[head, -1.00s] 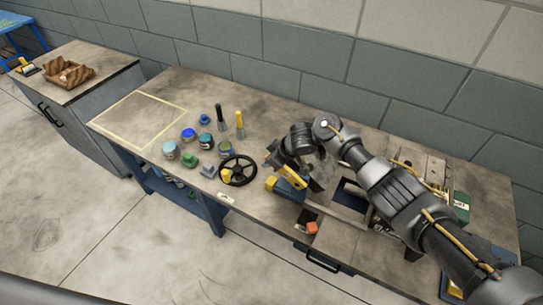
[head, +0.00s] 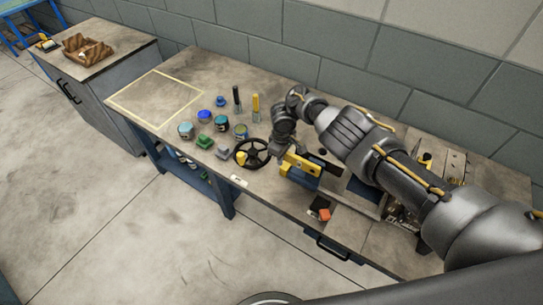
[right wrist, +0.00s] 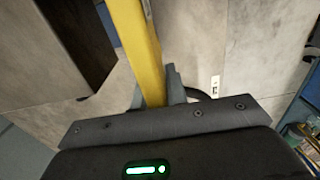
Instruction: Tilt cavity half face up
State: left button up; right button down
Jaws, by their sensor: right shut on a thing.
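My right gripper (head: 287,158) is shut on a yellow bar (head: 301,163) above the bench. In the right wrist view the bar (right wrist: 138,45) runs up from between the grey fingers (right wrist: 158,92). My left gripper is out of view.
An orange block (head: 324,214) lies near the front edge. A yellow-outlined area (head: 155,97) at the bench's left end is clear.

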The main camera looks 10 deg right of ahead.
jog(key=shift+s+f, duration=0.35)
jog(key=shift+f, duration=0.05)
jog(key=c, duration=1.5)
grip_release()
jog(key=shift+w, duration=0.1)
jog(key=shift+c, duration=0.2)
jog(key=shift+o, duration=0.7)
jog(key=shift+w, duration=0.15)
jog(key=shift+r, duration=0.2)
notch_tip(320, 180, up, 10)
jog(key=p, duration=0.4)
jog(key=shift+w+a+r, duration=0.15)
jog(key=shift+r, duration=0.1)
